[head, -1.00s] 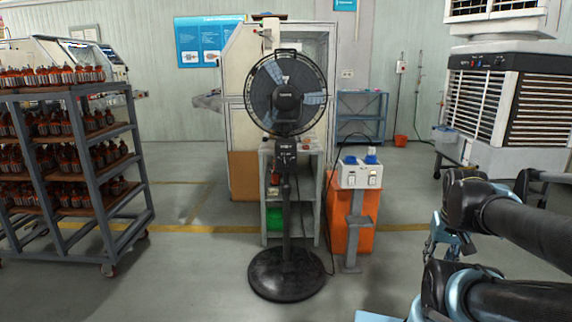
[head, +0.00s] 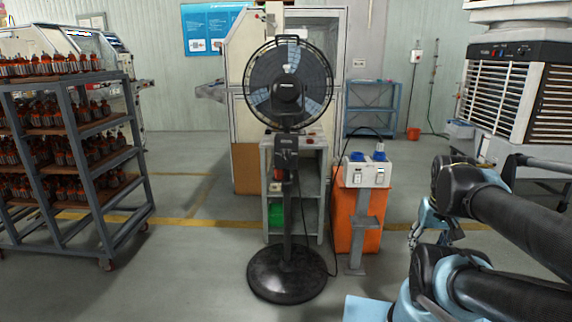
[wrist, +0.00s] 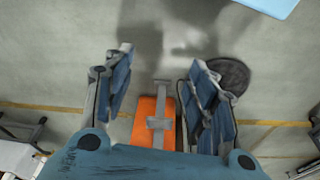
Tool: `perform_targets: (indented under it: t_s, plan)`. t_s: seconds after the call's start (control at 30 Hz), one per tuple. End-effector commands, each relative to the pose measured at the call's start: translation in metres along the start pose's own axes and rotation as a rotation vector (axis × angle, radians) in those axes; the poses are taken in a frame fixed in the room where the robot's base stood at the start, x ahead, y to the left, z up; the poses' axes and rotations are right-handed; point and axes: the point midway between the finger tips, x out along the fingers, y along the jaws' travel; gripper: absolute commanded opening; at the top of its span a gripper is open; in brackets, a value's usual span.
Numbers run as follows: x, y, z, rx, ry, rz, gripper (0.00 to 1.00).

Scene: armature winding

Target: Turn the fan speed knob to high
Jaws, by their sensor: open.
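The black pedestal fan (head: 289,88) stands upright on its round base (head: 287,273) in the middle of the head view. Its control box (head: 287,152) sits on the pole below the fan head; the speed knob and its setting are too small to make out. My gripper (wrist: 157,80) is open and empty in the wrist view, its two blue fingers well apart and pointing down over the floor. In the head view my arm is at the right, apart from the fan. The fan's round base shows beyond the right finger in the wrist view (wrist: 228,75).
A grey rack (head: 75,170) with several armatures stands at the left. An orange box (head: 371,208) and a socket stand (head: 366,173) are right of the fan. A shelf (head: 310,190) and a white machine (head: 245,110) are behind it. The floor before the fan is clear.

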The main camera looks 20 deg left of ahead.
Motion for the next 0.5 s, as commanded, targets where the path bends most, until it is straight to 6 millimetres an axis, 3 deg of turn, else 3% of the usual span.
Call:
perform_targets:
  t_s: [0.17, 0.5]
  plan:
    - [-0.004, 0.004, -0.024, -0.134, 0.015, 0.057, 0.55]
    - [-0.013, 0.005, -0.108, -0.585, 0.064, 0.264, 0.55]
